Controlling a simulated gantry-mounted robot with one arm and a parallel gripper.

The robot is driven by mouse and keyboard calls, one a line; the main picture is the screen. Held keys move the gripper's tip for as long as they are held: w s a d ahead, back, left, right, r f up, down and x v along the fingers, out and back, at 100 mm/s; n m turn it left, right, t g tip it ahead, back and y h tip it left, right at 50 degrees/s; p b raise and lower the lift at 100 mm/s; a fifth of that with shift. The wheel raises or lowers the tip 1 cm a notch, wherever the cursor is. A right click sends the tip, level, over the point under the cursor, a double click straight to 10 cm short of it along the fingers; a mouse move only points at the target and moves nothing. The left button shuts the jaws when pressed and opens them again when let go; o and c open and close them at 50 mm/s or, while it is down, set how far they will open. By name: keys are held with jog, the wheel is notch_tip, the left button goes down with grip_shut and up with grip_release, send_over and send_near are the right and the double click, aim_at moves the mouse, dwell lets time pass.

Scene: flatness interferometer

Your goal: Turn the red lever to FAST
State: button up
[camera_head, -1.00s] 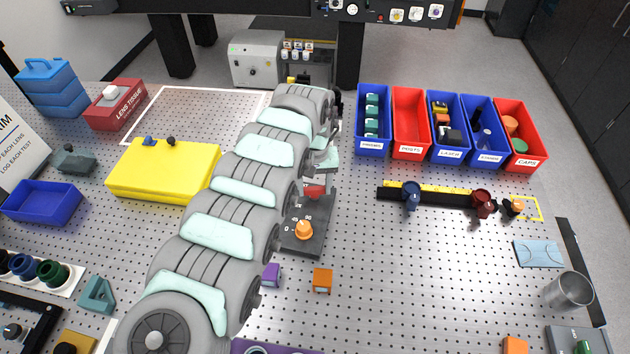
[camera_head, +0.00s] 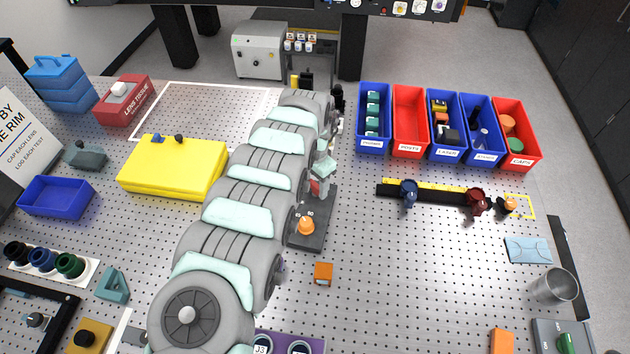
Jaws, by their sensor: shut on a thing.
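A dark control block (camera_head: 314,238) stands on the perforated table, with an orange knob (camera_head: 306,226) on its near part. A small patch of red, which looks like the red lever (camera_head: 314,187), shows at the block's far end beside my arm. My gripper (camera_head: 319,184) is down at this far end, partly hidden by my own arm, and is shut on the red lever. My arm covers the left side of the block. The lever's exact angle and the FAST mark cannot be made out.
An orange cube (camera_head: 323,273) lies in front of the block. A black rail (camera_head: 440,199) with blue and red mounts is to the right. Blue and red bins (camera_head: 410,140) stand behind it. A yellow case (camera_head: 172,170) lies left of my arm. The table between block and rail is clear.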

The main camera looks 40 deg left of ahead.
aim_at(315, 187)
jog(key=shift+m, duration=0.8)
jog(key=o, duration=1.4)
jog(key=shift+r, duration=0.15)
notch_tip(315, 187, up, 11)
jog(key=shift+f, duration=0.2)
